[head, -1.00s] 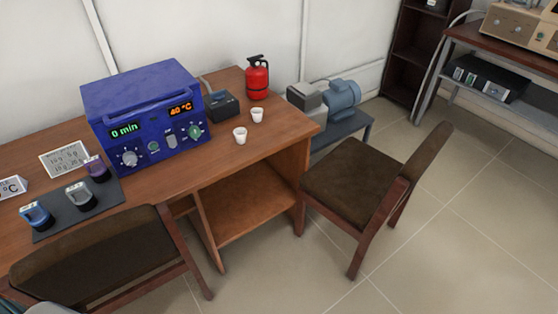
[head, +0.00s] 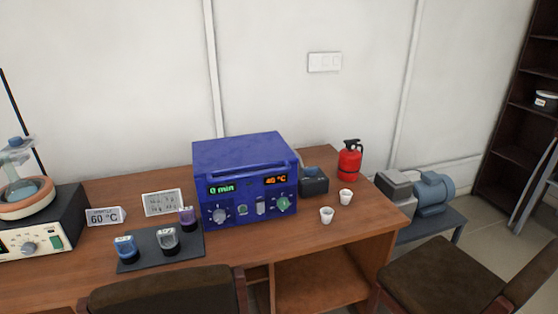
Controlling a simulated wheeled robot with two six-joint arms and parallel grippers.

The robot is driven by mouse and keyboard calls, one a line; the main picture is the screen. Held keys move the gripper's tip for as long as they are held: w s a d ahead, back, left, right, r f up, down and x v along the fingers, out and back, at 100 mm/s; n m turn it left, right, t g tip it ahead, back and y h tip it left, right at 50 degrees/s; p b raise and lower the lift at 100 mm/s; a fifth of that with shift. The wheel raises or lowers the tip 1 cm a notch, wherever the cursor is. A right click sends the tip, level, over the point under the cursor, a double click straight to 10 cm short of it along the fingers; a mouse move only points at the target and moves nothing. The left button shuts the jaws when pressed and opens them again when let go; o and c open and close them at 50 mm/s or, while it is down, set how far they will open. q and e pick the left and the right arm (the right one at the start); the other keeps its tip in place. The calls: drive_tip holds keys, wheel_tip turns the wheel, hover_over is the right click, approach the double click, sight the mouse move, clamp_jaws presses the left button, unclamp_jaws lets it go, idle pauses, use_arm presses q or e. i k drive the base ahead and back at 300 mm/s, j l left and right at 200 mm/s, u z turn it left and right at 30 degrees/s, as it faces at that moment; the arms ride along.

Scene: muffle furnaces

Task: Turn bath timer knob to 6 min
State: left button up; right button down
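The blue bath unit (head: 245,178) stands on the wooden desk in the head view, with its front panel facing me. Its green display (head: 221,189) reads 0 min and its orange display (head: 276,180) reads 40 °C. The grey timer knob (head: 219,215) is at the lower left of the panel, under the green display. A green knob (head: 283,204) is at the lower right, with small buttons and a switch between the two knobs. Neither of my grippers is in view.
Two white cups (head: 327,215), a small dark box (head: 314,181) and a red extinguisher (head: 349,160) stand right of the unit. A dark mat (head: 187,249) with several bottles lies left. Chairs (head: 165,292) stand at the desk front. A heating device (head: 40,240) is far left.

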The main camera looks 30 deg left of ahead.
sight(219, 215)
drive_tip(key=j+u, duration=0.3)
drive_tip(key=j, duration=0.5)
drive_tip(key=j+u, duration=0.3)
drive_tip(key=j, duration=0.55)
